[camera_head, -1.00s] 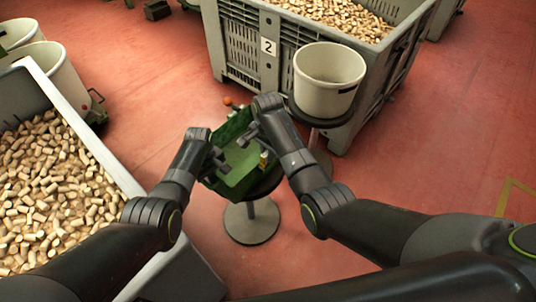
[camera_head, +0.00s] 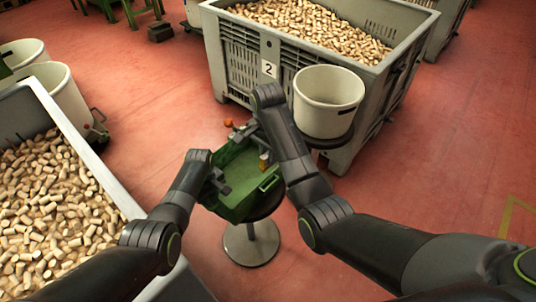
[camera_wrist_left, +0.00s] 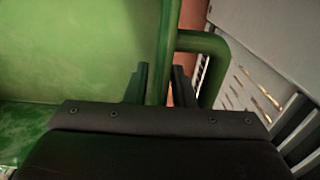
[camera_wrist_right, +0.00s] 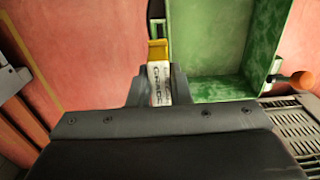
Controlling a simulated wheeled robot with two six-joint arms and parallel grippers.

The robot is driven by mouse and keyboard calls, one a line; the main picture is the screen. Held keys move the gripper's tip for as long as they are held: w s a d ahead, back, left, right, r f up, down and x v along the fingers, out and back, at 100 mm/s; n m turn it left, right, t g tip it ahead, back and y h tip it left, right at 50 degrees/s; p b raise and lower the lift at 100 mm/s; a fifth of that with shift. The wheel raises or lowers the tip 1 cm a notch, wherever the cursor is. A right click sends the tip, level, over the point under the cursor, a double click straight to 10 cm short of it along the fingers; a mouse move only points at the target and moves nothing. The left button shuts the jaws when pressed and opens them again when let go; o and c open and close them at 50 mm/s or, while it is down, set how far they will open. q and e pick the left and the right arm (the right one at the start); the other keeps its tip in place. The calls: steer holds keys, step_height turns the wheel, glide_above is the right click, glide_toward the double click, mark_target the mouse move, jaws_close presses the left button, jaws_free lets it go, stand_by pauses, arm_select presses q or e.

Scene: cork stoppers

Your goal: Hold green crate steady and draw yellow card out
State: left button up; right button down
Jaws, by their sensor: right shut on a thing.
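The green crate (camera_head: 238,203) sits on a round stand between my arms. My right gripper (camera_wrist_right: 158,88) is shut on the yellow card. In the right wrist view the card shows a white printed part between the fingers and a yellow end (camera_wrist_right: 158,47) beyond them, beside the crate's edge. In the head view the card (camera_head: 264,163) shows by the crate's right side, partly hidden by my arm. I cannot tell whether it touches the crate.
A grey bin of corks marked 2 (camera_head: 238,75) stands behind, with a white bucket (camera_head: 328,98) on a stand to the right. Another cork bin (camera_head: 88,150) is at the left. Red floor lies open at right.

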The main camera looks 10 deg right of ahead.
arm_select(q)
steer(key=shift+o, duration=0.5)
steer(key=shift+r, duration=0.45)
step_height(320, 180, up, 11)
steer(key=shift+r, duration=0.1)
